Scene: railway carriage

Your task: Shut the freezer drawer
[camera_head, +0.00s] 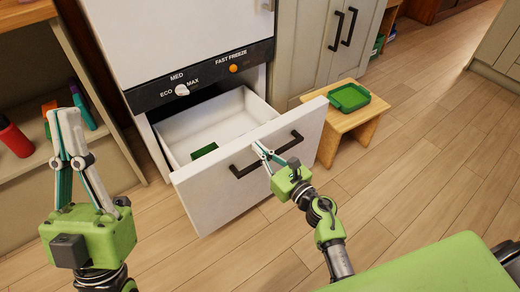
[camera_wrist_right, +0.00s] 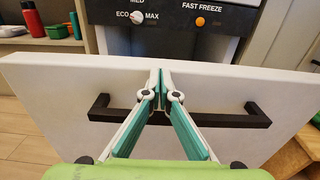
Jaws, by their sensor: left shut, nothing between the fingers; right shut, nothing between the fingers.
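The white freezer drawer (camera_head: 245,158) stands pulled out below the control panel in the head view. Its front panel with a black bar handle (camera_head: 268,155) faces me, and a green item (camera_head: 205,151) lies inside. In the right wrist view the drawer front (camera_wrist_right: 60,88) spans the picture, with the handle (camera_wrist_right: 225,120) behind my fingers. My right gripper (camera_head: 262,150) is shut and empty, its fingertips at the drawer front near the middle of the handle; whether they touch I cannot tell. My left gripper (camera_head: 67,112) is shut and empty, raised at the left, away from the drawer.
A small wooden stool (camera_head: 340,124) with a green tray (camera_head: 349,97) stands close to the drawer's right side. A wooden shelf (camera_head: 30,158) with a red bottle (camera_head: 14,137) is at the left. The wooden floor (camera_head: 420,150) at the right is clear.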

